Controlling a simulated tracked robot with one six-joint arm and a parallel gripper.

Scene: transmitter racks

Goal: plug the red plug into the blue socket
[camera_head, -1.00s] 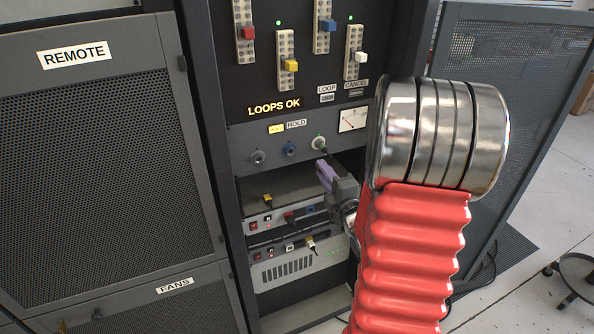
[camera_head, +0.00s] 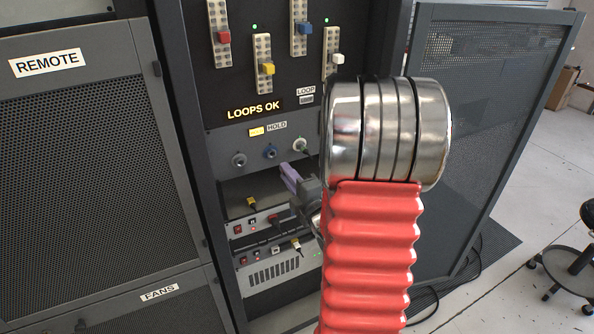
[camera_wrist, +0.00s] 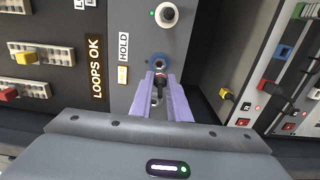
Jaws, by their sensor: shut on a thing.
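The blue socket (camera_head: 270,151) is on the grey panel under the HOLD label, between a grey socket (camera_head: 238,160) and a white socket (camera_head: 300,146). In the wrist view the blue socket (camera_wrist: 160,61) lies just beyond my fingertips. My gripper (camera_wrist: 160,80) has purple fingers, shut on a small dark piece with a reddish part, which looks like the red plug (camera_wrist: 160,77). The plug lines up closely with the blue socket; whether they touch I cannot tell. In the head view my gripper (camera_head: 286,172) is just below and right of the blue socket, and the plug is hidden.
Rack units with switches and cables (camera_head: 265,230) stand below the panel. A yellow connector (camera_head: 250,203) is there. Slider strips (camera_head: 262,68) and a LOOPS OK display (camera_head: 255,109) are above. Mesh doors flank the rack; open floor lies right.

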